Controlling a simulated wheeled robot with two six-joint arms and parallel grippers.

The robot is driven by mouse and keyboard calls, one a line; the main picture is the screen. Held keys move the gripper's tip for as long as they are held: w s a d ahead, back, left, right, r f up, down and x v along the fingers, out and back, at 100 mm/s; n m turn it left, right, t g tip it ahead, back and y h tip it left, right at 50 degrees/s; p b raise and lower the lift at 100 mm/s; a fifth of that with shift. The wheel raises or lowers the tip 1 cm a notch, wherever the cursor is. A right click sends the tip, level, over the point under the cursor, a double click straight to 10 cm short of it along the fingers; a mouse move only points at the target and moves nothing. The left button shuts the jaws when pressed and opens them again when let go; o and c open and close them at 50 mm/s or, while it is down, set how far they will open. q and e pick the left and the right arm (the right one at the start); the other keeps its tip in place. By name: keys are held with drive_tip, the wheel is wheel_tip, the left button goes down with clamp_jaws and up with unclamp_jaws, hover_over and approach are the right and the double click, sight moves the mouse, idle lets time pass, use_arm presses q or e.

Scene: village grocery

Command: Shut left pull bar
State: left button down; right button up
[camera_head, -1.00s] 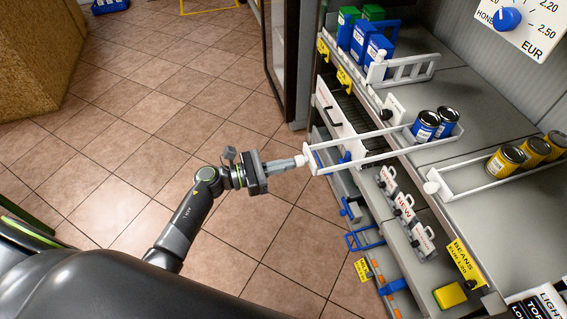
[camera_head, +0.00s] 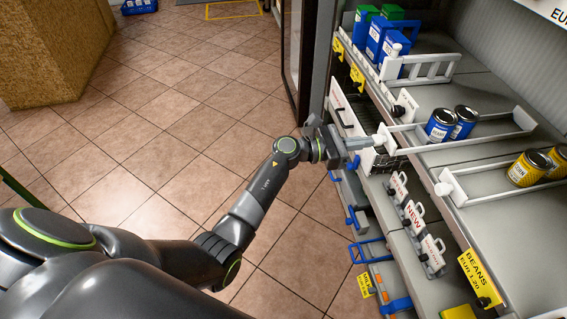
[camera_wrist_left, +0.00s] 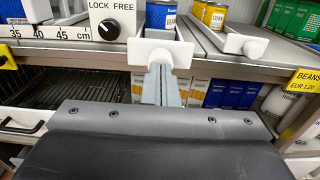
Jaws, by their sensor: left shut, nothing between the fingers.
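The left pull bar (camera_head: 505,118) is a white frame lying on the shelf around two blue cans (camera_head: 441,125). Its white front plate and knob (camera_head: 384,138) stand close to the shelf's front edge; the plate also shows in the left wrist view (camera_wrist_left: 150,53). My left gripper (camera_head: 366,143) is shut and empty, with its fingertips at the plate. In the left wrist view the closed fingers (camera_wrist_left: 161,86) reach up to the plate and seem to touch it. My right gripper is not in view.
A second white bar (camera_head: 447,187) with yellow cans (camera_head: 529,167) lies to the right. A white rack (camera_head: 425,66) with blue and green boxes is farther back. A LOCK/FREE knob (camera_wrist_left: 109,29) sits left of the bar. Open tiled floor (camera_head: 190,100) lies left.

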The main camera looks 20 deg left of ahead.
sight(382, 141)
use_arm(q)
drive_tip(key=b+x, duration=0.2)
drive_tip(key=x, duration=0.3)
drive_tip(key=shift+w+d+f, duration=0.1)
drive_tip(key=shift+w+d, duration=0.05)
drive_tip(key=shift+d, duration=0.05)
drive_tip(key=b+x, duration=0.1)
drive_tip(key=x, duration=0.1)
drive_tip(key=shift+w+d, duration=0.1)
drive_tip(key=shift+d, duration=0.15)
drive_tip(key=shift+w+d+b, duration=0.3)
drive_tip(key=shift+d+b, duration=0.05)
drive_tip(key=shift+r, duration=0.25)
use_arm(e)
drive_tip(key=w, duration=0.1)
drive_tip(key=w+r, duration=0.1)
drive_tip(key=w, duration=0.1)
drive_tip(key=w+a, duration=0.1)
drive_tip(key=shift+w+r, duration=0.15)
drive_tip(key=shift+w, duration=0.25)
use_arm(q)
drive_tip(key=shift+r, duration=0.1)
